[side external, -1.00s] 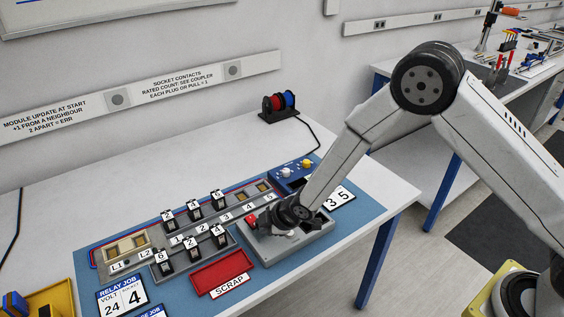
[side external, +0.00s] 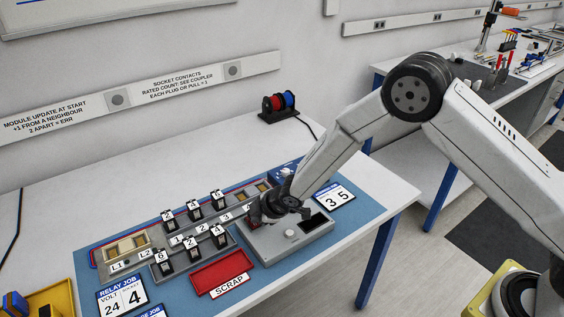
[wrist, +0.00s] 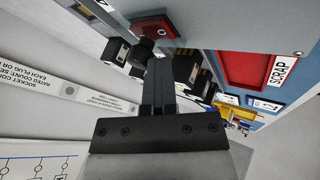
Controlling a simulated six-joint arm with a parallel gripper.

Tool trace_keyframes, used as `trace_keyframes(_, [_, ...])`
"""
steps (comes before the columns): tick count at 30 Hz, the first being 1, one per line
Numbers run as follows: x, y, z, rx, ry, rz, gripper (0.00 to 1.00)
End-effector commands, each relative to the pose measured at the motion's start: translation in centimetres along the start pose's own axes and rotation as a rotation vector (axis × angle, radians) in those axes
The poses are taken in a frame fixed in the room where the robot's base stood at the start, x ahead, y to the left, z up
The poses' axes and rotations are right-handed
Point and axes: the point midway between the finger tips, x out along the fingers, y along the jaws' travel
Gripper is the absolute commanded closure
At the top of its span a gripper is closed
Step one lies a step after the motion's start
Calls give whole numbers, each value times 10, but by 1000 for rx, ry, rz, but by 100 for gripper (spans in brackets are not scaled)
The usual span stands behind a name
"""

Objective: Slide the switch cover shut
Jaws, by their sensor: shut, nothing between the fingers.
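The grey control box (side external: 262,243) lies on the blue mat, with a white round knob (side external: 290,234) and a dark rectangular recess (side external: 316,221) on top. In the wrist view a red part (wrist: 152,27) in a grey surround shows above the fingers, and may belong to the switch cover. A dark round knob (wrist: 142,53) stands beside it. My gripper (wrist: 159,62) is shut and empty, with its fingertips close to that knob and red part. I cannot tell whether they touch. How far the cover is slid is unclear.
The red scrap tray (side external: 222,274) is in front of the box's left side. Module racks with several numbered black modules (side external: 219,238) stand to the left. A number card (side external: 333,196) lies right of the box.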

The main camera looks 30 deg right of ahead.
Motion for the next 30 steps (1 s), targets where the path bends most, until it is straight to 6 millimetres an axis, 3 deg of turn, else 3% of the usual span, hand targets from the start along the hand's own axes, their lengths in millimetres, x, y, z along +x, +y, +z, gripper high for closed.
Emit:
trace_keyframes(8, [-5,-5,-1,5,5,6,100])
trace_keyframes(19, [-21,-36,-1,-1,0,0,100])
trace_keyframes(30, [-64,-35,0,-1,0,1,100])
